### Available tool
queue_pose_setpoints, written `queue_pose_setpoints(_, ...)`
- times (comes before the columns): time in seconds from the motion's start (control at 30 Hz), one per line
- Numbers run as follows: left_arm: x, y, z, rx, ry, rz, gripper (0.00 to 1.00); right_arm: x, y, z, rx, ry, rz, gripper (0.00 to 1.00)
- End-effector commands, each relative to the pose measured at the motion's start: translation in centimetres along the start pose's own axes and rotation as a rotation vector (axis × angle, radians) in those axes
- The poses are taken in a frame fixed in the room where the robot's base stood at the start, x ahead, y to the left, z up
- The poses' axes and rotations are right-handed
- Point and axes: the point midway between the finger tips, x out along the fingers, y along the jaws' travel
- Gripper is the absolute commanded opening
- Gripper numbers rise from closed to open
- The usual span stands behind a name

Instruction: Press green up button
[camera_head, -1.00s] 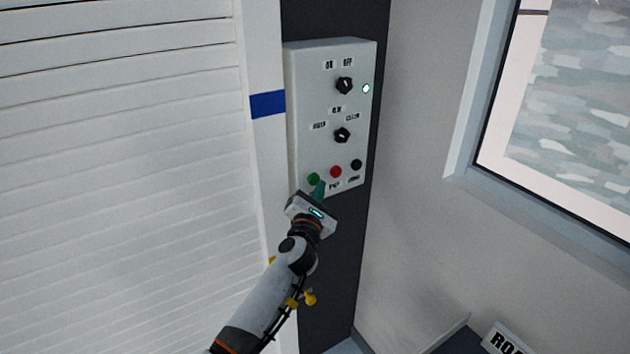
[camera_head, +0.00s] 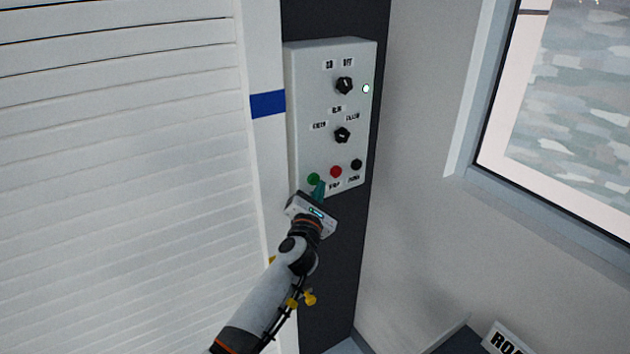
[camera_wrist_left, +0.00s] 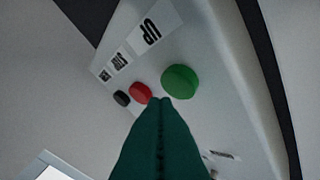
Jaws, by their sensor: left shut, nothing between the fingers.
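The green button (camera_head: 313,179) is at the lower left of a white control box (camera_head: 311,110) on a dark wall strip. In the left wrist view the green button (camera_wrist_left: 180,82) stands beside an "UP" label (camera_wrist_left: 150,32). My left gripper (camera_head: 319,186) is just below and to the right of the green button. In the left wrist view its teal fingers (camera_wrist_left: 160,106) are shut together with nothing between them. Their tips appear just below the gap between the red and green buttons; I cannot tell whether they touch the box. My right gripper is not in view.
A red button (camera_head: 336,171) and a black button (camera_head: 356,164) sit to the right of the green one. Two black knobs (camera_head: 344,86) and a lit lamp (camera_head: 366,89) are above. A white slatted shutter (camera_head: 120,180) is at left, a window (camera_head: 560,120) at right.

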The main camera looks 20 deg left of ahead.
Motion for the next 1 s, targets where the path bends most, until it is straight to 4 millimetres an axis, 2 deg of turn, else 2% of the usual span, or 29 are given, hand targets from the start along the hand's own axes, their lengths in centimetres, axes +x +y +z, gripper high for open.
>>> queue_pose_setpoints(1.0,0.62,-0.51,0.40,-0.001,0.000,-0.001,0.00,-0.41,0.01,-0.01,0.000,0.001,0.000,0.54)
